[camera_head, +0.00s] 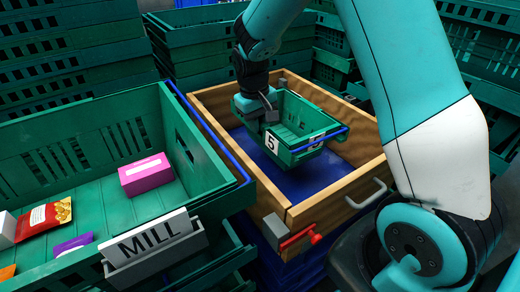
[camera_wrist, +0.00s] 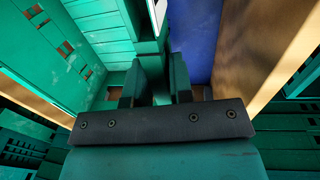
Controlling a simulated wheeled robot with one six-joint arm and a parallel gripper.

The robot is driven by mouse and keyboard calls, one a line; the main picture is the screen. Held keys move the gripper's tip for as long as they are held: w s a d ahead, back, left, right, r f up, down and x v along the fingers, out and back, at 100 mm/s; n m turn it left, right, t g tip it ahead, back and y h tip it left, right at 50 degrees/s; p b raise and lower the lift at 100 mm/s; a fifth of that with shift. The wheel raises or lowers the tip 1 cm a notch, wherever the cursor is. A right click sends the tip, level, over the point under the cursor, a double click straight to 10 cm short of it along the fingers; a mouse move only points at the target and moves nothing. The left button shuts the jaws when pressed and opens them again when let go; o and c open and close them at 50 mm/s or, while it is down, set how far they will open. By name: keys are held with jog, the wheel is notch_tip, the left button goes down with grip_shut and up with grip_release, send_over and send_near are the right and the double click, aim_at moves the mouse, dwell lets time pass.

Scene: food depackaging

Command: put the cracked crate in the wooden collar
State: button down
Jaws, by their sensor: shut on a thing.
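A small green crate (camera_head: 296,142) with a "5" label hangs inside the outline of the wooden collar (camera_head: 335,196), tilted, and its near side looks above the blue floor. I cannot make out a crack in it from here. My gripper (camera_head: 268,112) is shut on the crate's wall at its left end. In the wrist view my gripper's fingers (camera_wrist: 157,82) pinch the green wall, with the crate's inside (camera_wrist: 95,30) to the left. The collar's wooden board (camera_wrist: 250,45) is to the right there. Whether the crate touches the floor is hidden.
The collar has a metal handle (camera_head: 366,193) and a red latch (camera_head: 312,237). Blue floor (camera_head: 325,172) is clear at the near side. Green crates (camera_head: 60,60) are stacked behind.

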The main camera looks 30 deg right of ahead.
notch_tip(320, 180, down, 8)
jog(key=shift+r+b, duration=0.2)
jog(key=shift+b, duration=0.45)
jog(key=c, duration=1)
grip_release()
notch_tip(320, 180, up, 12)
jog(key=p, duration=0.3)
send_over(259, 145)
jog(key=s+a, duration=0.3)
jog(key=a, duration=0.1)
jog(key=shift+s+d, duration=0.15)
jog(key=shift+d, duration=0.1)
